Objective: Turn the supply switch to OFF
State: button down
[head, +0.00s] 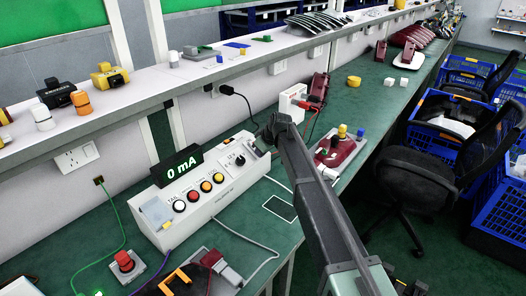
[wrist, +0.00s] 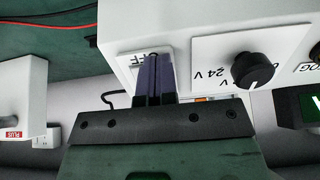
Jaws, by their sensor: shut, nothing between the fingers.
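The white supply box (head: 205,188) stands on the green bench, with a lit display (head: 180,168) reading "0 mA". In the wrist view, a white plate (wrist: 130,62) on the box carries lettering, partly covered, that looks like "OFF". My gripper (wrist: 154,60) is shut, with its dark purple fingertips in front of this plate. They hide most of it, and I cannot see the switch lever or its position. I cannot tell whether the fingers touch it. A black rotary knob (wrist: 253,70) marked "24 V" sits beside the plate. In the head view, my gripper (head: 262,143) is at the box's right end.
Several coloured round buttons (head: 192,195) line the box front. A red-and-grey fixture (head: 335,150) and a white block with red leads (head: 292,102) stand close to the right. Cables cross the bench on the left. A shelf (head: 150,95) runs behind the box.

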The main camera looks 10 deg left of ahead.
jog(key=shift+w+a+r+p, duration=0.15)
jog(key=shift+a+r+p, duration=0.35)
jog(key=shift+p, duration=0.1)
jog(key=d+p+v, duration=0.1)
jog(key=p+v, duration=1)
jog(key=v, duration=0.3)
jog(key=shift+f+p, duration=0.25)
jog(key=shift+p, duration=0.05)
